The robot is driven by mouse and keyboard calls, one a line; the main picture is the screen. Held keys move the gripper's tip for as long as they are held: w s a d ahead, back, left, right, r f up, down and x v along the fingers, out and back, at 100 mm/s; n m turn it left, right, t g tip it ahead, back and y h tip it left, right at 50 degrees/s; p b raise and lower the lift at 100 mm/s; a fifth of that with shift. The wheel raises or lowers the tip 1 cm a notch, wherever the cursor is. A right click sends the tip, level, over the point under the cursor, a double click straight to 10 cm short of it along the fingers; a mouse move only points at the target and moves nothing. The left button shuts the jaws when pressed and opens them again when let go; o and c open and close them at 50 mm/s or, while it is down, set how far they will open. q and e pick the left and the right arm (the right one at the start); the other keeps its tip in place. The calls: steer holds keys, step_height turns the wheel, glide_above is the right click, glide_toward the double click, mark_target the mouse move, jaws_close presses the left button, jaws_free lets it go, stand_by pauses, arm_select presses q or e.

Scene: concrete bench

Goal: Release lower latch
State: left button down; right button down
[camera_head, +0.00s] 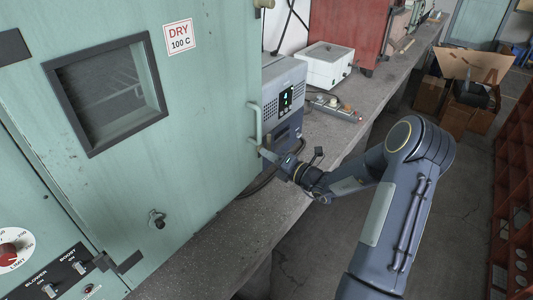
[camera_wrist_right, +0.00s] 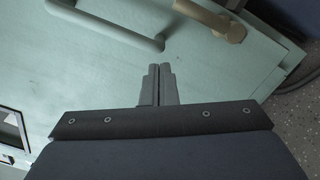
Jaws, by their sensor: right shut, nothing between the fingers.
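The pale green cabinet door (camera_head: 205,110) fills the left of the head view and looks closed. Its grey bar handle (camera_head: 255,125) is on the right edge; it also shows at the top of the right wrist view (camera_wrist_right: 110,25). A beige latch lever (camera_wrist_right: 212,20) with a round pivot is at the upper right of the right wrist view. My right gripper (camera_head: 268,156) is beside the door edge, just below the handle. In the wrist view its fingers (camera_wrist_right: 158,70) are together and empty, below the handle and latch and apart from both in the picture. My left gripper is out of view.
A grey instrument box (camera_head: 284,88) with a lit display stands on the concrete bench (camera_head: 290,205) beside the door. A white box (camera_head: 325,65) and a red cabinet (camera_head: 345,28) stand farther back. Dark cables lie near the gripper.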

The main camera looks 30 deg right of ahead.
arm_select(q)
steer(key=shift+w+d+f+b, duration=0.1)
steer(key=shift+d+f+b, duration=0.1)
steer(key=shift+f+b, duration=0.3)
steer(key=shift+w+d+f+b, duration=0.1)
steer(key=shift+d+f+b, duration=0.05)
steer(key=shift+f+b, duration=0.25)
arm_select(e)
steer(key=v, duration=0.8)
steer(key=shift+s+d, duration=0.25)
steer(key=shift+d, duration=0.15)
steer(key=shift+f, duration=0.15)
steer(key=s+a+r+n+g+y, duration=0.2)
steer(key=s+a+r+n+g, duration=0.3)
steer(key=a+n, duration=0.55)
steer(key=s+a+r+n+g+y, duration=0.25)
steer(key=s+a+n+g, duration=0.3)
steer(key=a+n, duration=0.5)
steer(key=s+d+f+n+h, duration=0.1)
steer(key=s+n+h, duration=0.2)
steer(key=s+n, duration=0.4)
steer(key=s+d+f+n+h, duration=0.1)
steer(key=s+n+h, duration=0.3)
steer(key=n, duration=1)
steer(key=s+d+g, duration=0.1)
steer(key=s, duration=0.2)
steer(key=shift+s+d+f+n, duration=0.2)
steer(key=shift+s+f+n, duration=0.1)
steer(key=shift+f, duration=0.05)
